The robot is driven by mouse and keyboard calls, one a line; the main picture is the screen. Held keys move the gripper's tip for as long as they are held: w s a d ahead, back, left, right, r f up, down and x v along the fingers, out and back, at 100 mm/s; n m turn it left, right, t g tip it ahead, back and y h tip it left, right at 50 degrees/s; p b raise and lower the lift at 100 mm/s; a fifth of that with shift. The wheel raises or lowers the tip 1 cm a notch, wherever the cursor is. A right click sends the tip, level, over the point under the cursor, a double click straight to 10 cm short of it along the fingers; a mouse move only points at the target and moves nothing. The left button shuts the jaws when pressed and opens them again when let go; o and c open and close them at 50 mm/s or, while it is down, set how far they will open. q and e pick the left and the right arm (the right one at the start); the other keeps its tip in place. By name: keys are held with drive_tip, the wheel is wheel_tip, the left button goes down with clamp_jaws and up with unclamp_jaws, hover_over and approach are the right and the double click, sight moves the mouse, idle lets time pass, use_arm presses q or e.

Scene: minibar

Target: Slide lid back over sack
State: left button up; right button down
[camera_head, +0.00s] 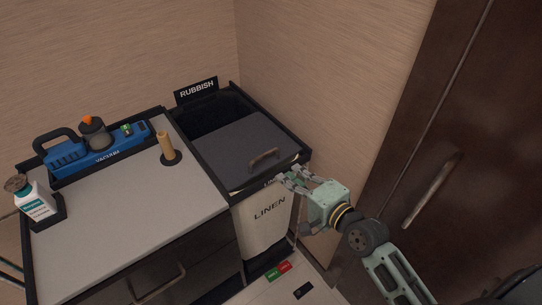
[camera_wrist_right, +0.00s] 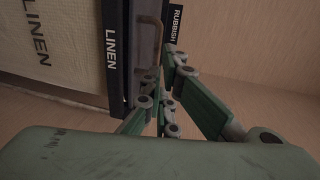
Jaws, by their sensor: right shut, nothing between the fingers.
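The dark grey lid (camera_head: 240,145) lies over the front part of the cart's bin frame, with a brown bar handle (camera_head: 263,158) near its front edge. The handle also shows in the right wrist view (camera_wrist_right: 152,40). The cream linen sack (camera_head: 266,222) hangs below the lid; its front fills the left of the right wrist view (camera_wrist_right: 60,50). My right gripper (camera_head: 284,181) is shut and empty, at the front rim of the bin, just below and in front of the handle. I cannot tell whether it touches the rim. My left gripper is not in view.
Behind the lid is a dark open bin (camera_head: 215,112) with a RUBBISH sign (camera_head: 196,91). The grey cart top (camera_head: 125,200) holds a blue vacuum box (camera_head: 90,155), a white bottle (camera_head: 37,201) and a wooden peg (camera_head: 167,147). A dark door (camera_head: 440,140) stands at right.

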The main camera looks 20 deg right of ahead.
sight(265, 155)
drive_tip(key=p+x, duration=0.1)
drive_tip(key=x, duration=0.8)
drive_tip(key=shift+w+a+p, duration=0.1)
drive_tip(key=shift+w+p, duration=0.2)
drive_tip(key=shift+p, duration=0.05)
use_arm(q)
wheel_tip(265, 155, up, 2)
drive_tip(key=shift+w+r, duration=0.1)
